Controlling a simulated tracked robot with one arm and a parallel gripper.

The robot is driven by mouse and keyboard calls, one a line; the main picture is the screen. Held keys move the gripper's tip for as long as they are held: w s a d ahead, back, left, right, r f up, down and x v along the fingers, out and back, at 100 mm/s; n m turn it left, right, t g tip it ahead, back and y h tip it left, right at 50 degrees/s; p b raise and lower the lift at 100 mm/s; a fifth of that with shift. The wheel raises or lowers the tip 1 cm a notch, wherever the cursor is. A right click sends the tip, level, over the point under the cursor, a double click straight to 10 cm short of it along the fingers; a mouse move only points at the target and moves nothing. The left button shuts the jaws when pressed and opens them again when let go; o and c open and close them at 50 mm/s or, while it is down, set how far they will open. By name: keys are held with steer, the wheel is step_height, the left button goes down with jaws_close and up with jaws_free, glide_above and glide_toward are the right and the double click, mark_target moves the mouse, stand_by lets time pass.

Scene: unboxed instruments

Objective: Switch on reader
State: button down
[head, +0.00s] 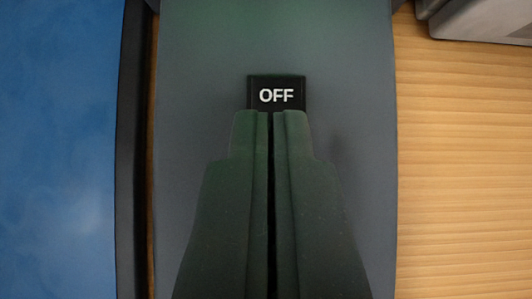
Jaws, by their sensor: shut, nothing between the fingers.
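The reader (200,90) is a grey-green box that runs from top to bottom through the middle of the head view. On its face is a small black switch (276,80) marked "OFF" in white letters. My gripper (270,113) is shut and empty, with its dark green fingers pointing up the picture. The fingertips lie just below the "OFF" lettering and cover the lower part of the switch. I cannot tell whether they touch it.
A blue panel with a black edge (132,150) stands close along the reader's left side. Bare wooden table (465,170) lies to the right. A grey object (485,18) sits at the top right corner.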

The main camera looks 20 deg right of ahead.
steer(key=shift+r, duration=0.55)
steer(key=r, duration=0.2)
steer(key=s+r, duration=0.1)
steer(key=shift+a+r+p, duration=0.3)
steer(key=shift+a+p, duration=0.05)
steer(key=shift+p, duration=0.05)
steer(key=s+a+f+v, duration=0.1)
steer(key=v, duration=0.7)
steer(key=shift+s+p, duration=0.3)
steer(key=shift+r, duration=0.15)
steer(key=s+d+r+n+t+y, duration=0.1)
steer(key=s+r, duration=0.4)
steer(key=r, duration=0.6)
steer(key=s+d+r+n+t+y, duration=0.2)
steer(key=s+r+t, duration=0.3)
steer(key=r, duration=0.6)
steer(key=s+d+r+n+t+y, duration=0.1)
steer(key=s+d+r+n+t, duration=0.1)
steer(key=s+r+n, duration=0.2)
steer(key=s+r, duration=0.3)
steer(key=r, duration=0.5)
steer(key=shift+s+t+y, duration=0.2)
steer(key=shift+t+y, duration=0.2)
